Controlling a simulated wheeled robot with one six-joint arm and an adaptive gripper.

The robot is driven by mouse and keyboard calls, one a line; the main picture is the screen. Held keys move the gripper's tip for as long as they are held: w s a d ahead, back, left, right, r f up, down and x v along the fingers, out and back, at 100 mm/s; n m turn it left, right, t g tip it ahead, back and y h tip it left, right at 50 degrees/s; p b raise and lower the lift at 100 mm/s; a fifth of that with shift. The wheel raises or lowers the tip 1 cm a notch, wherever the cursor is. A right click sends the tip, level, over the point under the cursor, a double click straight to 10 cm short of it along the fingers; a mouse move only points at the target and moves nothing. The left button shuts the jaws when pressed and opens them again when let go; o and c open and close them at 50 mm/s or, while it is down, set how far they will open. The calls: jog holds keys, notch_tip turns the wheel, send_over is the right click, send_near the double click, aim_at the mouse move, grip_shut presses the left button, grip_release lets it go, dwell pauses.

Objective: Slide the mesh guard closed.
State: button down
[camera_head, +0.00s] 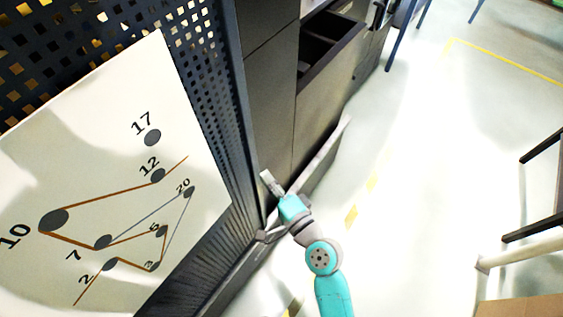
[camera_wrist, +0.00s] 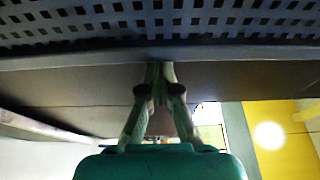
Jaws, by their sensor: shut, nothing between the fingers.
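The mesh guard (camera_head: 212,95) is a dark perforated panel. It fills the left of the head view, and a white sheet with numbers covers much of its face. In the wrist view, the perforated guard (camera_wrist: 160,22) spans the top, with a plain dark lower edge. My gripper (camera_wrist: 160,72) is shut and empty, its fingertips together at or just under that edge. I cannot tell whether they touch it. In the head view my teal arm reaches up to the guard's right edge, and the fingertips are hard to make out there.
Dark cabinets (camera_head: 268,85) stand right of the guard, with an open box-like compartment (camera_head: 330,45) farther back. Pale floor (camera_head: 430,180) with yellow lines is open to the right. Dark and pale furniture legs (camera_head: 530,232) stand at the right edge.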

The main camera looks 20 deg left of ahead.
aim_at(251, 190)
jog(key=s, duration=0.1)
jog(key=s+a, duration=0.1)
jog(key=s, duration=0.2)
jog(key=shift+s+a, duration=0.35)
jog(key=shift+a, duration=0.05)
jog(key=shift+f, duration=0.1)
